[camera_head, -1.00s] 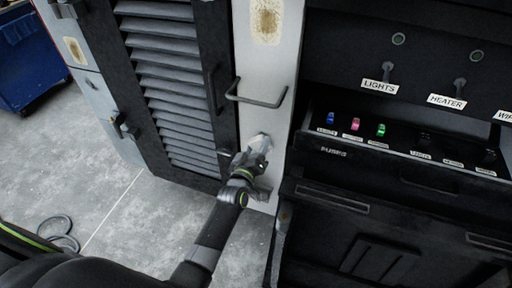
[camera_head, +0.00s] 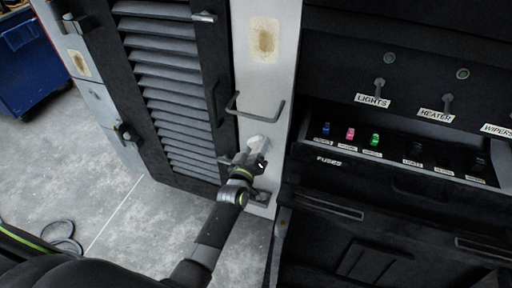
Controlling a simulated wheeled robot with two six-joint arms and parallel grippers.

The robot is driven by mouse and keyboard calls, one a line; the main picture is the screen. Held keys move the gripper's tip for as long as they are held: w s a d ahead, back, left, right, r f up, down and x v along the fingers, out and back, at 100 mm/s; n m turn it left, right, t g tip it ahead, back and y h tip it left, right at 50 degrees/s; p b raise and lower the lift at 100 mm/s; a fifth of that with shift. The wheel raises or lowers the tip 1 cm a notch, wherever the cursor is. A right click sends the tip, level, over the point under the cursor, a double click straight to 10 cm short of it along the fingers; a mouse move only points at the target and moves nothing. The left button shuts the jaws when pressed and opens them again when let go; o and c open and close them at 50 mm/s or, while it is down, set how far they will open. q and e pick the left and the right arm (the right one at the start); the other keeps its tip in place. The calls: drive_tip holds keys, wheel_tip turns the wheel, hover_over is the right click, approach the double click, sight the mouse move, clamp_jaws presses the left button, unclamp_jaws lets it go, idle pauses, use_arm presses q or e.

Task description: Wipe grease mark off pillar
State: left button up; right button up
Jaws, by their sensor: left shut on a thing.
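The pillar (camera_head: 268,88) is a pale upright panel between the louvred door and the dark switch cabinet. A brown grease mark (camera_head: 264,40) shows near its top in view, above a dark bar handle. Another brownish mark (camera_head: 80,62) is on the grey panel at far left. My left gripper (camera_head: 254,154) is at the lower part of the pillar, below the handle. It is shut on a whitish thing (camera_head: 257,143), perhaps a cloth, partly hidden by the fingers. I cannot tell whether it touches the pillar. My right gripper is not in view.
A dark bar handle (camera_head: 256,112) sticks out from the pillar between the gripper and the grease mark. A louvred door (camera_head: 170,90) stands left. An open fuse drawer (camera_head: 350,165) juts out at right. A blue bin (camera_head: 32,65) stands far left.

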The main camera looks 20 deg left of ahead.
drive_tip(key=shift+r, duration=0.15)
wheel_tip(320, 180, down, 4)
drive_tip(key=b, duration=0.3)
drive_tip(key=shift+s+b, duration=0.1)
drive_tip(key=shift+b, duration=0.3)
